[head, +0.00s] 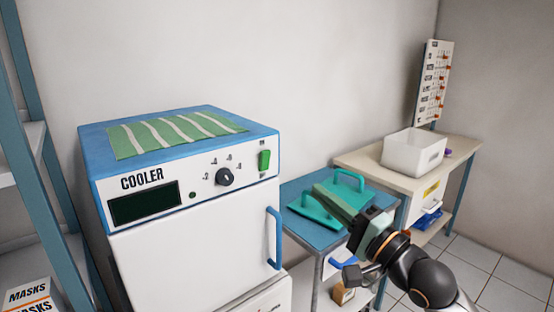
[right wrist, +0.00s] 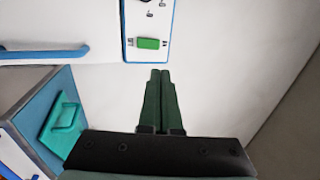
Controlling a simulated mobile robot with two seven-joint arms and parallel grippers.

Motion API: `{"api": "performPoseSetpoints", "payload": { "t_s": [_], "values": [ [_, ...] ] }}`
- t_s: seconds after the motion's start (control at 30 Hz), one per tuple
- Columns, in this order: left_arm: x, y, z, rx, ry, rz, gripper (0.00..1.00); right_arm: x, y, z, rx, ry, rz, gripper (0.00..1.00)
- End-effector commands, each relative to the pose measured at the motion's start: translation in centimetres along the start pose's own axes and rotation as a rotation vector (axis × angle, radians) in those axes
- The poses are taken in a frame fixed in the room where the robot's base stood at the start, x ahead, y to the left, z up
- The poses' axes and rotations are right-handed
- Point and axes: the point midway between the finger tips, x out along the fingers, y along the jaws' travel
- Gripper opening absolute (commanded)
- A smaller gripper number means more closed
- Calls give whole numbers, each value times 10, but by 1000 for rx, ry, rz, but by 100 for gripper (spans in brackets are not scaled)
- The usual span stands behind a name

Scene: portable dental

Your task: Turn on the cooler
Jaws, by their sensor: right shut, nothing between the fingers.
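The cooler (head: 190,252) is a white box with a blue-edged top and a front panel lettered COOLER. Its panel has a dark display (head: 145,207), a black knob (head: 225,177) and a green switch (head: 264,160) at the right end. The green switch also shows in the right wrist view (right wrist: 147,43), above the fingertips and apart from them. My right gripper (head: 318,190) is shut and empty, to the right of the cooler and lower than the switch in the picture; its fingers also show in the right wrist view (right wrist: 160,75). My left gripper is not in view.
A blue cooler door handle (head: 274,238) sticks out near my right gripper. A blue-topped cart (head: 292,196) with a teal tray (head: 310,208) stands right of the cooler. A wooden table (head: 360,159) with a white bin (head: 414,155) is farther back. A blue-framed shelf (head: 45,150) stands left.

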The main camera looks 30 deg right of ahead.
Motion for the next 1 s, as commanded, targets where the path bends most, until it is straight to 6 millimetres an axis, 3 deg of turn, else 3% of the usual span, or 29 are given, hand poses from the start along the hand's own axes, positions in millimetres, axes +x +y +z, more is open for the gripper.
{"api": "performPoseSetpoints", "payload": {
  "t_s": [1.0],
  "values": [
    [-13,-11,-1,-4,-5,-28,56,130,-1,0,-2,1,0,0]
  ]
}}
